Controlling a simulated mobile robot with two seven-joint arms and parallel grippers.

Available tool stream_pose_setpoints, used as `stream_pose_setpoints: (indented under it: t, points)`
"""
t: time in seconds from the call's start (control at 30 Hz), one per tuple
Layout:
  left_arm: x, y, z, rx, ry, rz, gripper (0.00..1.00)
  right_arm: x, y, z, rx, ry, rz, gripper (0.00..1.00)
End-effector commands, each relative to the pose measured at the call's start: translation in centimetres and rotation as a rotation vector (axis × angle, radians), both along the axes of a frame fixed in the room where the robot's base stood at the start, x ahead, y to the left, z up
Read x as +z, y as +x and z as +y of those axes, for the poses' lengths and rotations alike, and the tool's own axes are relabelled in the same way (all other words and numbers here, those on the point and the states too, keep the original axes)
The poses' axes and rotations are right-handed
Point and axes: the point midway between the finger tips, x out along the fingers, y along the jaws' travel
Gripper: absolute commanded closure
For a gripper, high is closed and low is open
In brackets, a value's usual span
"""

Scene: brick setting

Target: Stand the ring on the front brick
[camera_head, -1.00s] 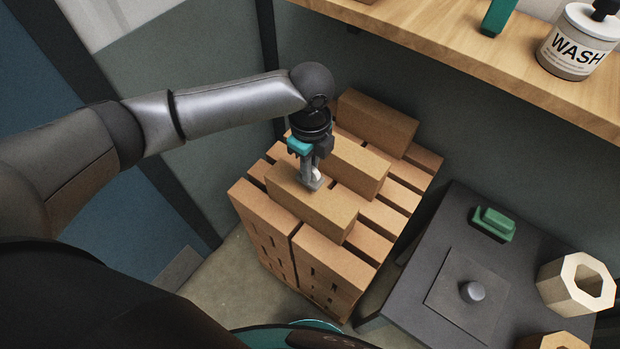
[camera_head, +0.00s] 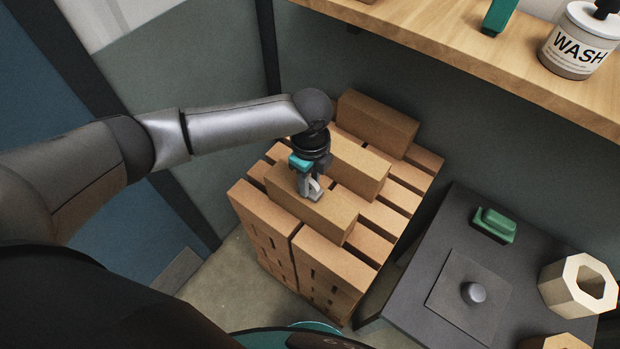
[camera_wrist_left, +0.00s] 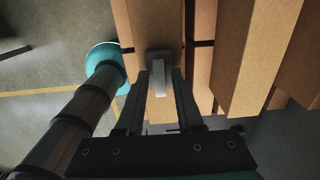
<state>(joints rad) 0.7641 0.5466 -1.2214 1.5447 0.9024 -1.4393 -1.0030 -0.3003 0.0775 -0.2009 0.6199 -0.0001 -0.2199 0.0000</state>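The ring (camera_head: 315,191) is a small grey ring with a foot-like lower part, upright at the upper face of the front brick (camera_head: 334,215). Whether it touches the brick or hangs just above it I cannot tell. My left gripper (camera_head: 309,186) points down over that brick, its fingers on either side of the ring and seemingly shut on it. In the left wrist view the ring (camera_wrist_left: 159,64) shows nearly edge-on between the fingertips (camera_wrist_left: 160,80), with the brick's face (camera_wrist_left: 150,18) behind it. The fingers hide part of the ring. My right gripper is out of view.
More bricks, a middle one (camera_head: 358,170) and a back one (camera_head: 377,123), lie on the slatted brick stack (camera_head: 375,245). A wooden shelf (camera_head: 450,52) overhangs behind. A dark table (camera_head: 415,275) with a green block (camera_head: 493,224) and a pale octagonal ring (camera_head: 553,288) stands at right.

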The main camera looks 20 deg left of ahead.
Motion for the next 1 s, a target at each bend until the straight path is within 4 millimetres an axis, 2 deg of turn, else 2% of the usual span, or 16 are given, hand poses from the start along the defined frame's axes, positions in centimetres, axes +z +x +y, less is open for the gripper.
stream_pose_setpoints:
  t: [0.3, 0.43, 0.8, 1.0]
  points:
    - [0.1, 0.0, 0.0, 0.000, 0.000, 0.000, 0.56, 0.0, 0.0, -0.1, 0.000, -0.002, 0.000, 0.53]
    - [1.1, 0.1, 0.0, 0.000, -0.001, -0.003, 0.56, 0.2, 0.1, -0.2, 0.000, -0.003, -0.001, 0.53]
    - [8.7, 0.1, 0.0, 0.000, -0.001, -0.004, 0.56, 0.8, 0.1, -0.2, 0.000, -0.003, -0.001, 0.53]
    - [11.5, 0.1, 0.0, 0.000, -0.001, -0.002, 0.56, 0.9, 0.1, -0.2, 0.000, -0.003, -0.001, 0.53]
